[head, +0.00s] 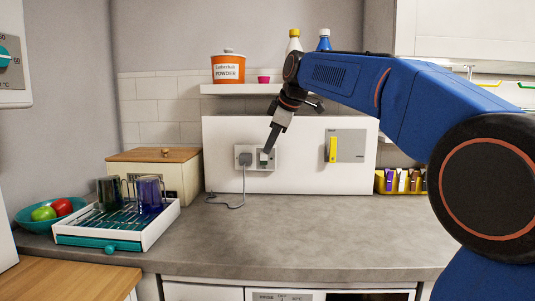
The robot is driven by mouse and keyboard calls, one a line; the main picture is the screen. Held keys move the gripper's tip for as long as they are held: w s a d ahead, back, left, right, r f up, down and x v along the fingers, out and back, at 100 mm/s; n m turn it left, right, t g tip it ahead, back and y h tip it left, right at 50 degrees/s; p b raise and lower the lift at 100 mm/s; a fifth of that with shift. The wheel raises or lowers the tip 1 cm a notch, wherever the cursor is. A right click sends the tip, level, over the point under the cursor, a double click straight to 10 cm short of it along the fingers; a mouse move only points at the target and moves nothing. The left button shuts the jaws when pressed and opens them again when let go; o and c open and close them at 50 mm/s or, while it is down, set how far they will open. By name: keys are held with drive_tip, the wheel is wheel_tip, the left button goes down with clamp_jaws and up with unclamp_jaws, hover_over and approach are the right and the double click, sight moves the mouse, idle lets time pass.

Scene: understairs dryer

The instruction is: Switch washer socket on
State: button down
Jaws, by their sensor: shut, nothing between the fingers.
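A grey double socket plate (244,165) is on the white panel above the worktop. A plug (245,159) with a grey cord sits in its left half. My gripper (268,149) is shut and empty, with its tip in front of the right half of the plate. The tip looks close to a small white part there; I cannot tell whether they touch. The gripper partly hides that half, and the switch position cannot be made out. Another grey plate with a yellow lever (332,149) is on the same panel to the right.
A white dish rack (160,226) with two mugs stands on the worktop at the left. A cream bin with a wooden lid (180,178) is behind it. A shelf (222,89) with a powder pot runs above the panel. The middle worktop is mostly clear.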

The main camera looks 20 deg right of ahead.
sight(264, 159)
drive_tip(key=v, duration=0.5)
drive_tip(key=shift+s+r, duration=0.25)
drive_tip(key=shift+r, duration=0.05)
drive_tip(key=shift+s+f, duration=0.2)
drive_tip(key=shift+f, duration=0.5)
drive_tip(key=w+f, duration=0.8)
drive_tip(key=w, duration=0.1)
drive_tip(key=shift+a+f, duration=0.3)
drive_tip(key=shift+a, duration=0.15)
